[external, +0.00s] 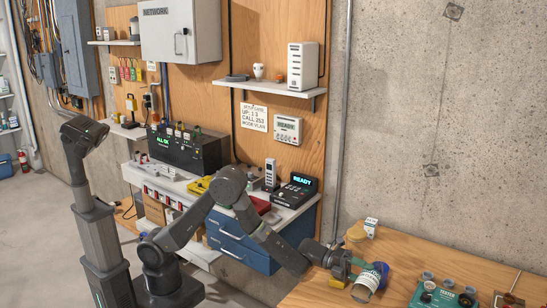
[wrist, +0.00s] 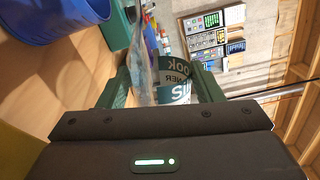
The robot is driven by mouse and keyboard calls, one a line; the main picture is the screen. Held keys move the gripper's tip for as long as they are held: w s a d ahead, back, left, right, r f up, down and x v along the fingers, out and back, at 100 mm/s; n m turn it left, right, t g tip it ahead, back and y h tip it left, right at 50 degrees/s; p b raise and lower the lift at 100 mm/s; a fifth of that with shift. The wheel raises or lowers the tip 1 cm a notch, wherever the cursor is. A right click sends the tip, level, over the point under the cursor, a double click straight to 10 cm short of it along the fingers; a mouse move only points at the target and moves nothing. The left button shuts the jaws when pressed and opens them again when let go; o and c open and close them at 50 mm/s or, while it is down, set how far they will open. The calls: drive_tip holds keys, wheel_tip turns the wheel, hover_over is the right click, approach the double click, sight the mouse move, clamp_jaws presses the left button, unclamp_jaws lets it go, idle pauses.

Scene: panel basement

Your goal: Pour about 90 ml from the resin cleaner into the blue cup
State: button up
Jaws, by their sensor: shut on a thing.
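My gripper (external: 350,268) is shut on the resin cleaner (external: 366,284), a bottle with a white and teal label, and holds it tilted over the wooden table. In the wrist view the bottle (wrist: 178,80) sits between my green fingers (wrist: 162,88), its lettering upside down. The blue cup (external: 381,269) is just beside the bottle in the external view, partly hidden by it. In the wrist view the cup (wrist: 62,18) is at the top left, cut off by the frame. I cannot tell whether liquid is flowing, or the level in the cup.
The wooden table (external: 330,293) also holds a small white carton (external: 371,226), a round tan thing (external: 356,233) and a green tray (external: 425,298) with several small pots to the right. A concrete wall stands behind. A blue drawer cabinet (external: 238,240) is left of the table.

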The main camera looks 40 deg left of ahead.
drive_tip(key=shift+s+r+m, duration=0.25)
drive_tip(key=shift+s+m, duration=0.2)
drive_tip(key=shift+m, duration=0.35)
drive_tip(key=shift+w+b, duration=0.15)
drive_tip(key=shift+b, duration=0.45)
drive_tip(key=shift+w+r+m+b, duration=0.1)
drive_tip(key=shift+r+m+b, duration=0.2)
drive_tip(key=shift+m+b, duration=0.4)
drive_tip(key=shift+f, duration=0.1)
idle(0.4)
